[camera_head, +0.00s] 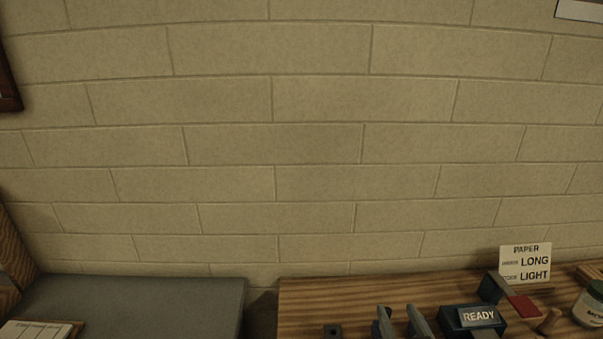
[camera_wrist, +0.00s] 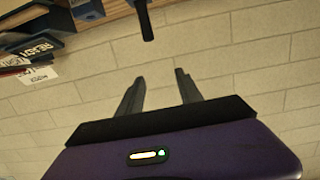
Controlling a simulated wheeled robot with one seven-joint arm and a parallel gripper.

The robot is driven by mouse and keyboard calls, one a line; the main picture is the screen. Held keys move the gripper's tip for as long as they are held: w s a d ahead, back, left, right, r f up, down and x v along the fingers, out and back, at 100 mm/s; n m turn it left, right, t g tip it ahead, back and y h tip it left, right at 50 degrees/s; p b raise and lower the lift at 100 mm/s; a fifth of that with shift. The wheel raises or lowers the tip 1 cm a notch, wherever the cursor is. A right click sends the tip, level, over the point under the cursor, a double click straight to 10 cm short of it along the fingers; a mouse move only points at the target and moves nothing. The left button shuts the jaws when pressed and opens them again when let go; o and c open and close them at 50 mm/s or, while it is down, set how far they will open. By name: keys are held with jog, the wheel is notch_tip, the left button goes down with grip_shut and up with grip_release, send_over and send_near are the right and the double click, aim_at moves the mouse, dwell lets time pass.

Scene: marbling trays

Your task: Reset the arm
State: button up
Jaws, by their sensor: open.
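My gripper (camera_wrist: 159,75) is open in the wrist view, its two dark fingers apart with only the block wall (camera_wrist: 225,75) behind them. Nothing is held between them. The rest of my arm is out of the head view.
A dark box marked READY (camera_head: 478,317) stands right of the fingers, with a PAPER card (camera_head: 525,263) behind it and a jar (camera_head: 590,305) farther right. A grey surface (camera_head: 140,303) lies beyond a gap.

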jog(key=s+f, duration=0.2)
jog(key=s, duration=1.6)
jog(key=s+f+g, duration=0.1)
jog(key=s+f, duration=0.1)
jog(key=s, duration=1.6)
jog(key=shift+s+d, duration=0.4)
jog(key=shift+d, duration=0.05)
